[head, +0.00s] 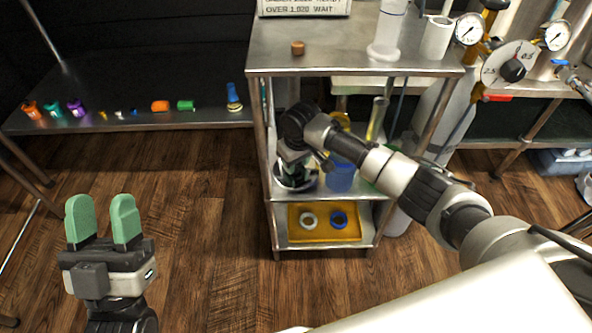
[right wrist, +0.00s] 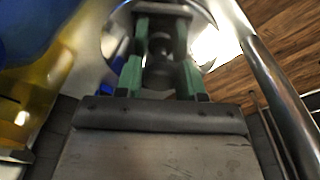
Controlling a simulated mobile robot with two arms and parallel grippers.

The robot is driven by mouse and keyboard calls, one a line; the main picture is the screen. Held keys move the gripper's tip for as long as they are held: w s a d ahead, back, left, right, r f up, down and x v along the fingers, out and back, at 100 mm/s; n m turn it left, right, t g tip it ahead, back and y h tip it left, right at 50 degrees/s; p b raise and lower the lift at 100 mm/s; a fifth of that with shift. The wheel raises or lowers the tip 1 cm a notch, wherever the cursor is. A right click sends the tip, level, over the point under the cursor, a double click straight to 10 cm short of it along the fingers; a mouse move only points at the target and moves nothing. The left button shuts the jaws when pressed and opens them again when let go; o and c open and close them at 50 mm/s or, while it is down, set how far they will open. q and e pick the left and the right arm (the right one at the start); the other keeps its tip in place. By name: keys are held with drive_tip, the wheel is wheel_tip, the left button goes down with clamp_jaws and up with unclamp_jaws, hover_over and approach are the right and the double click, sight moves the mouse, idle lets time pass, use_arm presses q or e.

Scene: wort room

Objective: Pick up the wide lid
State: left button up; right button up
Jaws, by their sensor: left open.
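A round, shiny metal piece, which looks like the wide lid (head: 305,184), lies on the middle shelf of the steel rack, mostly hidden behind my right gripper. In the right wrist view, a bright round metal rim (right wrist: 108,42) surrounds my right gripper's green fingers (right wrist: 160,72). A dark knob-like shape (right wrist: 160,50) shows between them. I cannot tell whether the fingers touch it. My right gripper (head: 293,165) points down inside the rack. My left gripper (head: 103,222) is open and empty above the floor at the left.
A blue container (head: 341,178) stands just right of my right gripper. The rack (head: 262,135) has posts and a top shelf close around my right arm. Below is a yellow tray (head: 322,233) with a white and a blue ring. A low bench (head: 140,122) holds several small coloured parts.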

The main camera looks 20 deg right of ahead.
clamp_jaws()
drive_tip(key=shift+r, duration=0.1)
